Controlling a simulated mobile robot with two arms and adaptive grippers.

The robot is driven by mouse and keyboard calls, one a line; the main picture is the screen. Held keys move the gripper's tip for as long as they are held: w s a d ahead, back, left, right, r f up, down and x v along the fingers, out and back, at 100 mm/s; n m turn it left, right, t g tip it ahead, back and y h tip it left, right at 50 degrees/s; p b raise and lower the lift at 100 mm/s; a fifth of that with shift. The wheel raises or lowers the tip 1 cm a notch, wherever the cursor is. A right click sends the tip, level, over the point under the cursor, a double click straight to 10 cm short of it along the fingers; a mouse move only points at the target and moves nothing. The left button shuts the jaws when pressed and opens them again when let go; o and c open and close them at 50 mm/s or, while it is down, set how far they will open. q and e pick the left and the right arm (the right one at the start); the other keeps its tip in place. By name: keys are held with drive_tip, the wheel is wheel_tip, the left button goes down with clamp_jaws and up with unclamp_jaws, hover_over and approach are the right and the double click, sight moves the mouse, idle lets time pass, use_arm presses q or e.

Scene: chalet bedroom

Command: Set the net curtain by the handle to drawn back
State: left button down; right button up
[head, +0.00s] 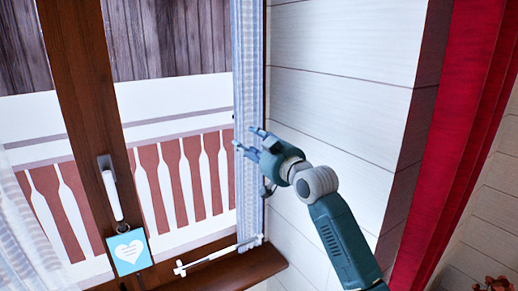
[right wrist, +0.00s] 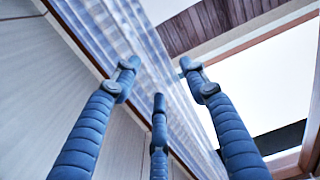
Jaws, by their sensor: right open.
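A net curtain (head: 248,60) hangs as a narrow, gathered, bluish-white strip along the right edge of the window. It also shows in the right wrist view (right wrist: 115,35), running diagonally behind my fingers. My right gripper (head: 246,138) is in front of this strip at mid-height, with its fingers spread. In the right wrist view the gripper (right wrist: 158,70) is open, with no cloth visibly pinched; whether a finger touches the cloth I cannot tell. Another net curtain (head: 28,235) hangs at the lower left. A white handle (head: 112,190) is on the wooden window frame. My left gripper is out of view.
A blue tag with a white heart (head: 129,251) hangs below the handle. A thin white bar (head: 215,256) lies low across the window near the wooden sill (head: 225,272). A pale plank wall (head: 340,60) and a red curtain (head: 455,130) stand to the right.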

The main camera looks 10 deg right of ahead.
drive_tip(key=v, duration=0.5)
drive_tip(key=shift+w, duration=0.1)
drive_tip(key=s+d+f+m+g+h+b, duration=0.1)
drive_tip(key=s+d+f+g+h, duration=0.15)
drive_tip(key=f, duration=1.85)
drive_tip(key=s+d+f+m+g+h, duration=0.1)
drive_tip(key=d+f+m+g, duration=0.15)
drive_tip(key=f, duration=1.95)
drive_tip(key=s+f+g+h, duration=0.1)
drive_tip(key=s+f+g, duration=0.1)
drive_tip(key=s+f, duration=0.45)
drive_tip(key=s+f+g, duration=0.1)
drive_tip(key=s+f, duration=0.2)
drive_tip(key=f, duration=0.7)
drive_tip(key=s+d+f+n+g, duration=0.1)
drive_tip(key=s+f+g, duration=0.1)
drive_tip(key=s+f, duration=0.95)
drive_tip(key=s+f+g, duration=0.2)
drive_tip(key=s+f, duration=0.7)
drive_tip(key=s, duration=0.5)
drive_tip(key=s+f+g, duration=0.2)
drive_tip(key=s+f, duration=0.2)
drive_tip(key=s, duration=1)
drive_tip(key=s+f+n+g+h+b, duration=0.1)
drive_tip(key=s+f, duration=0.3)
drive_tip(key=s, duration=1)
drive_tip(key=shift+a+f+g, duration=0.2)
drive_tip(key=shift+a+g, duration=0.1)
drive_tip(key=shift+g, duration=0.3)
